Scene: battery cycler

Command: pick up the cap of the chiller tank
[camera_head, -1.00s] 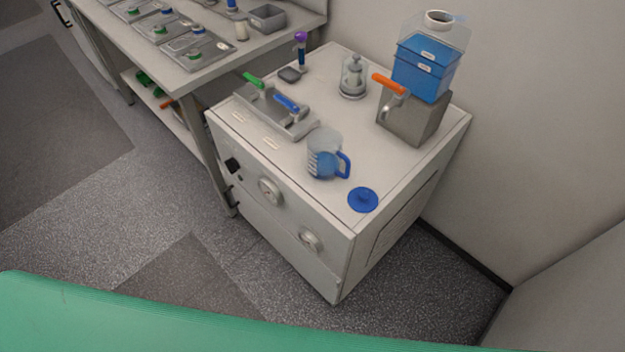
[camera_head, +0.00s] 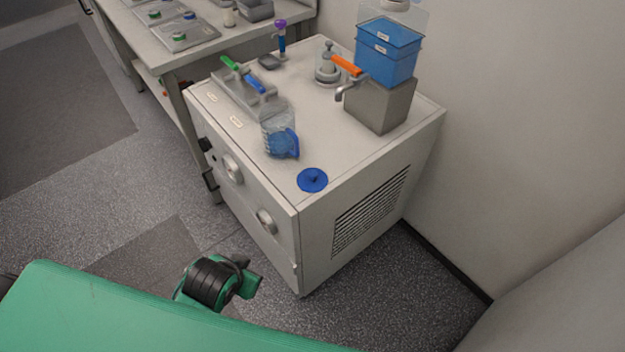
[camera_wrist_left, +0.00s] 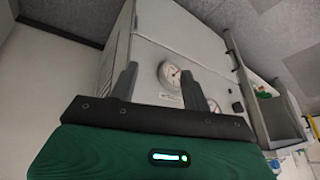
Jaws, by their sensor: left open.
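A round blue cap (camera_head: 313,180) with a small raised knob lies flat on the white cabinet top (camera_head: 350,160), near its front right corner. A translucent tank with blue liquid (camera_head: 388,52) stands on a grey metal box at the back right; its top is cut off by the picture edge. My left arm (camera_head: 215,282) shows low in the head view, in front of the cabinet and well short of the cap. My left gripper (camera_wrist_left: 160,72) is open and empty in the left wrist view, facing the cabinet front with its gauges. The cap cannot be made out there. My right gripper is out of view.
A jug with blue liquid (camera_head: 279,135) stands left of the cap. A glass-and-metal vessel (camera_head: 328,66) and a tray with green and blue handles (camera_head: 235,95) are farther back. The cabinet top right of the cap is clear.

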